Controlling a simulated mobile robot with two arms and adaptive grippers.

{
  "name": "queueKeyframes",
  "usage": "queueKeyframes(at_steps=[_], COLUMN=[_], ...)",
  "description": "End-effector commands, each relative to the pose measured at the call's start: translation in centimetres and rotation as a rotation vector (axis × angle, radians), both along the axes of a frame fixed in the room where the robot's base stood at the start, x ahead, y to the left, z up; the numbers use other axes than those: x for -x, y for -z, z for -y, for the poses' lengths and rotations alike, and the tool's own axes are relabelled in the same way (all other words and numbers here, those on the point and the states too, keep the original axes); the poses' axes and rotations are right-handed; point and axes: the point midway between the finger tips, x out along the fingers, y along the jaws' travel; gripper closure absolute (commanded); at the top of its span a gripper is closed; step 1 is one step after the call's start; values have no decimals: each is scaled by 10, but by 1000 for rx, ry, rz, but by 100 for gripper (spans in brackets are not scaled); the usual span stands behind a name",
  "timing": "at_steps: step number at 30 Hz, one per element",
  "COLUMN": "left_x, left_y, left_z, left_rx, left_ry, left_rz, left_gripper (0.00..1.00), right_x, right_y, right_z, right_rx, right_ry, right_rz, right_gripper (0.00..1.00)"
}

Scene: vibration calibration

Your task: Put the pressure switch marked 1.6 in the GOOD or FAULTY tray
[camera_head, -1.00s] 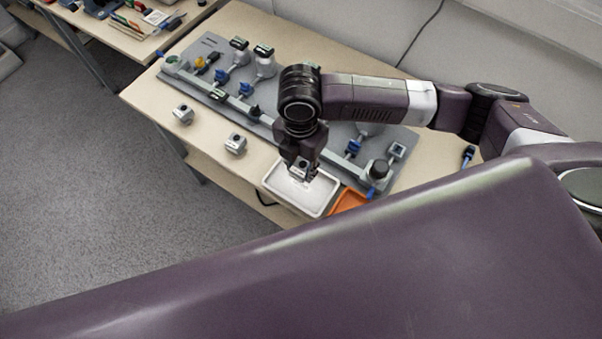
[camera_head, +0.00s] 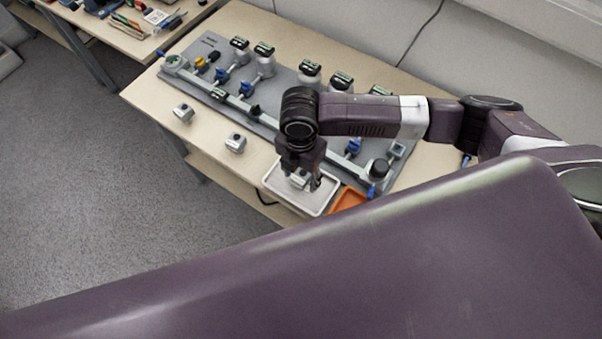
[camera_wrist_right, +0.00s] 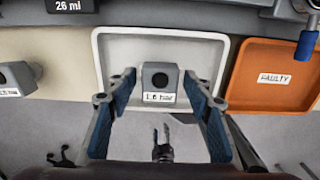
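The grey pressure switch with the label "1.6 bar" (camera_wrist_right: 159,84) is in the white tray (camera_wrist_right: 214,46), label facing the wrist camera. In the head view the switch (camera_head: 298,181) shows small, partly under my right gripper (camera_head: 304,184). In the right wrist view my right gripper (camera_wrist_right: 160,98) is open, with one blue-padded finger on each side of the switch and a gap to both. The orange tray (camera_wrist_right: 242,82) with a "FAULTY" label is just right of the white tray. No label on the white tray is readable. My left gripper is out of view.
Two other grey switches (camera_head: 183,113) (camera_head: 235,143) stand on the wooden table left of the trays. A grey board (camera_head: 205,50) with pipes, blue valves and gauges fills the table behind. Bare table lies along the front left edge.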

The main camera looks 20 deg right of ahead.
Motion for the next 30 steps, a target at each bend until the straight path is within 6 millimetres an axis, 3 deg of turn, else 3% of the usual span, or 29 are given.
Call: queueKeyframes(at_steps=[11,24,30], left_x=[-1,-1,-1], left_y=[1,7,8], left_z=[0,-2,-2], left_rx=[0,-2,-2], left_ry=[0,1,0], left_rz=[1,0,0], left_gripper=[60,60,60], right_x=[-1,-1,-1], right_y=[-11,-98,-120], right_z=[-1,-1,-1], right_rx=[-2,-2,-2], right_ry=[0,0,0], right_rz=[3,5,1], right_gripper=[53,53,53])
